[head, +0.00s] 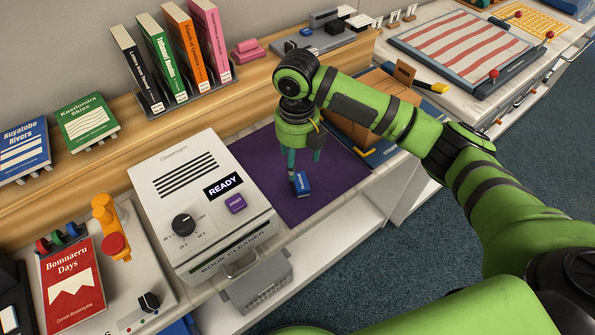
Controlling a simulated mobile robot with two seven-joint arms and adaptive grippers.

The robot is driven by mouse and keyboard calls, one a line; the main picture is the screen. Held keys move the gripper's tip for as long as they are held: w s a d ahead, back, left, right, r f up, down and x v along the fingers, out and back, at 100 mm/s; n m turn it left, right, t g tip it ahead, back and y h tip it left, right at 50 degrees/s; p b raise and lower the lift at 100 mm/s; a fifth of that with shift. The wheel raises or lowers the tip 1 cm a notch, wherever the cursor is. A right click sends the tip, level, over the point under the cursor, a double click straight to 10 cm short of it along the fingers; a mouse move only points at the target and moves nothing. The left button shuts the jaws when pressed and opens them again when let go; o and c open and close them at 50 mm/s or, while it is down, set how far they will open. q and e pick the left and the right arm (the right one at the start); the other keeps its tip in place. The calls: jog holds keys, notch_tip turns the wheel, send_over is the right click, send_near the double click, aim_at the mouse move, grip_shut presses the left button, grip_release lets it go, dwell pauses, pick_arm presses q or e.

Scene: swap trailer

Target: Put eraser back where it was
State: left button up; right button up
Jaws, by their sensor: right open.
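A small blue block with white lettering, which looks like the eraser (303,184), rests on the purple mat (255,155) near its front edge. My right gripper (304,172) points down just above it, with its teal fingers apart. One finger is at the left side of the eraser and the other is above its right side. I cannot tell whether they touch it. My left gripper is not in view.
The book cleaner (177,166), its display reading READY, stands left of the mat. Upright books (163,58) and a grey tray (340,38) with small items line the shelf behind. Part of the purple mat is clear.

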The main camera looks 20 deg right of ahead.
notch_tip(320, 180, up, 4)
jog(key=shift+f, duration=0.15)
